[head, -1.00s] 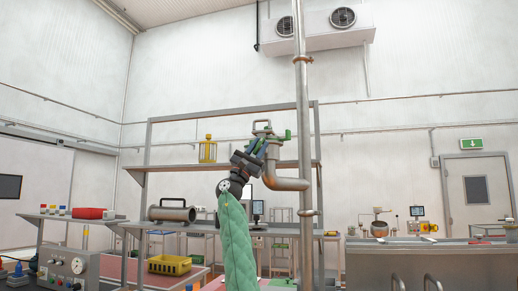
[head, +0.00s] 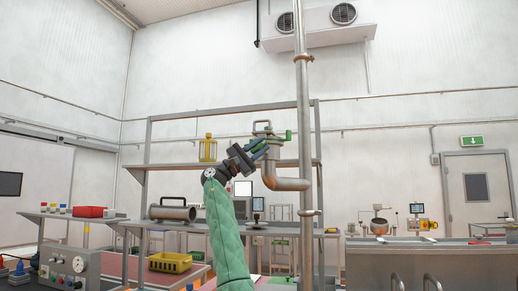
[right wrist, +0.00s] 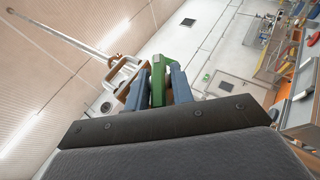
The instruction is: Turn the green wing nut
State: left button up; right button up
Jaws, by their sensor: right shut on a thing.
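My right gripper (head: 264,146) reaches up to the pipe fitting from the left in the head view. In the right wrist view, its two blue fingers (right wrist: 162,88) are shut on a green piece, the green wing nut (right wrist: 158,76). Only part of the nut shows between the fingers. In the head view a green part (head: 288,135) sticks out to the right of the pipe fitting (head: 272,165); I cannot tell whether it belongs to the same nut. My left gripper is not in view.
A tall steel pipe (head: 303,120) stands just right of the fitting.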

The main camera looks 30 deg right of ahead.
jog(key=o, duration=0.7)
jog(key=shift+o, duration=0.2)
jog(key=shift+w+a+f, duration=0.1)
jog(key=shift+a+f, duration=0.15)
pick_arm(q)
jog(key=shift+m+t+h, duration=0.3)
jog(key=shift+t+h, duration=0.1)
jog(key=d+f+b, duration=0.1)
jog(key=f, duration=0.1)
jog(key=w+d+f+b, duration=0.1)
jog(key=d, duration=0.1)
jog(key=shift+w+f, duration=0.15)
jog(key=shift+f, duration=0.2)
pick_arm(e)
jog(key=v, duration=0.7)
